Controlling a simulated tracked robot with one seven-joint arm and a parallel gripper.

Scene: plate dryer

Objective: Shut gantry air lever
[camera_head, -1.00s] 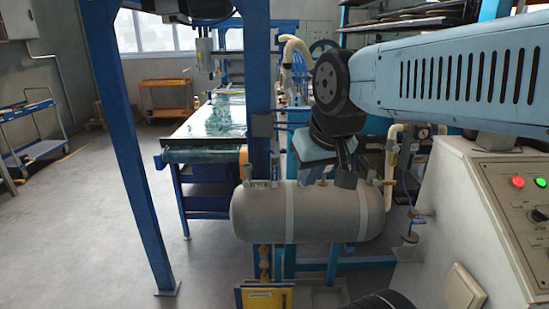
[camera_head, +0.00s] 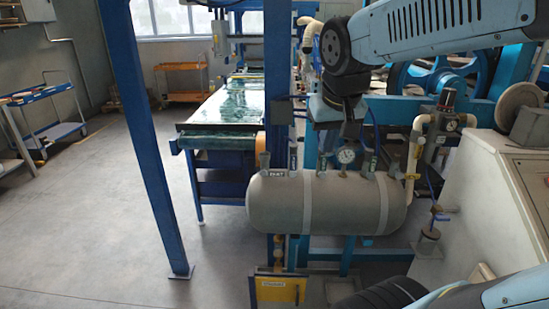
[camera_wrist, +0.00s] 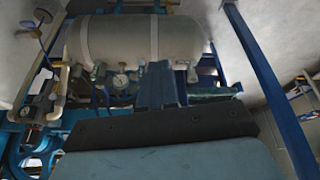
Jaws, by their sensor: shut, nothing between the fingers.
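A grey air tank (camera_head: 338,204) lies across the middle of the head view. Several small upright valve levers stand along its top, among them a left one (camera_head: 264,160) and a right one (camera_head: 370,164), with a round gauge (camera_head: 346,156) between. Small tags are too tiny to read surely, so I cannot tell which lever is the gantry's. My gripper (camera_head: 326,138) points down behind or over the tank's top; its tips are unclear there. In the wrist view my gripper (camera_wrist: 158,86) is shut and empty, seen near the gauge (camera_wrist: 121,80) and valves; contact cannot be told.
A blue post (camera_head: 150,150) stands left of the tank. A conveyor table (camera_head: 222,118) stands behind. A yellow-fronted box (camera_head: 280,290) is below the tank. Pipes with a regulator (camera_head: 449,121) and the pale cabinet (camera_head: 490,205) lie right. Open floor lies left.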

